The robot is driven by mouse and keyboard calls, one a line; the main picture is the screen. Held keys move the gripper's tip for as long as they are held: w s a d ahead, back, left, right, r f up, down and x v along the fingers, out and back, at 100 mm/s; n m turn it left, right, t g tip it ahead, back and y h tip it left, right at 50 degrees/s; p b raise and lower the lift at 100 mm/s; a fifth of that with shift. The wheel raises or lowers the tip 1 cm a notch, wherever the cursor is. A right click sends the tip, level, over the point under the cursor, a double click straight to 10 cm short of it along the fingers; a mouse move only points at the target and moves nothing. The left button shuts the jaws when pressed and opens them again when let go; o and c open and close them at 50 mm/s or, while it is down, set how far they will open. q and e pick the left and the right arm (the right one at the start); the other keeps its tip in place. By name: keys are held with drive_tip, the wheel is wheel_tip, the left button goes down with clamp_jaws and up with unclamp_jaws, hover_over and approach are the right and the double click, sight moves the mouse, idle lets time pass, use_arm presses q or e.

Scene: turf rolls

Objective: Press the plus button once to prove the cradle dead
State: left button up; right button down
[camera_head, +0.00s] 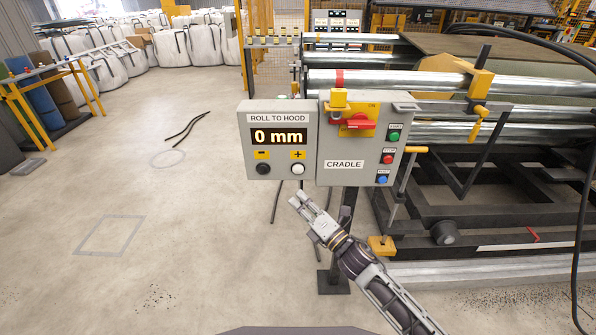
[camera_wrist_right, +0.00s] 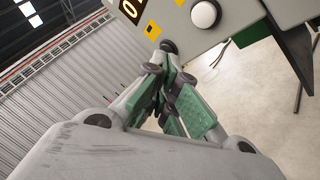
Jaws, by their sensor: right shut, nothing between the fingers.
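The grey control box (camera_head: 245,141) is labelled ROLL TO HOOD, and its display (camera_head: 279,136) reads 0 mm. The white plus button (camera_head: 298,169) sits under a yellow plus label, and the dark minus button (camera_head: 263,168) is to its left. The CRADLE box (camera_head: 338,176) adjoins it on the right, with a red rotary handle (camera_head: 356,123) on a yellow plate. My right gripper (camera_head: 297,199) is shut and empty, just below the plus button and apart from it. In the right wrist view the white button (camera_wrist_right: 206,15) is above the closed fingers (camera_wrist_right: 172,68). My left gripper is not in view.
Green (camera_head: 394,135), red (camera_head: 388,159) and blue (camera_head: 382,180) buttons line the CRADLE box's right side. The roller frame (camera_head: 440,150) fills the right. A dark cable (camera_head: 580,230) hangs at far right. Open concrete floor (camera_head: 170,240) lies to the left.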

sight(298, 169)
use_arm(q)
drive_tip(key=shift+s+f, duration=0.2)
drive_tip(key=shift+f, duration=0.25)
use_arm(e)
drive_tip(key=shift+s+a+r+n+g+y, duration=0.15)
drive_tip(key=shift+a+n+y, duration=0.1)
drive_tip(key=shift+n, duration=0.25)
drive_tip(key=shift+s+a+n+g+y, duration=0.15)
drive_tip(key=shift+a+n+y, duration=0.1)
drive_tip(key=shift+n, duration=0.25)
drive_tip(key=shift+w, duration=0.25)
use_arm(q)
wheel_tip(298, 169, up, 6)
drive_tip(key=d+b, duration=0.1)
drive_tip(key=b, duration=0.1)
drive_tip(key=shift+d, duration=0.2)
use_arm(e)
drive_tip(key=w, duration=0.8)
drive_tip(key=shift+w, duration=0.3)
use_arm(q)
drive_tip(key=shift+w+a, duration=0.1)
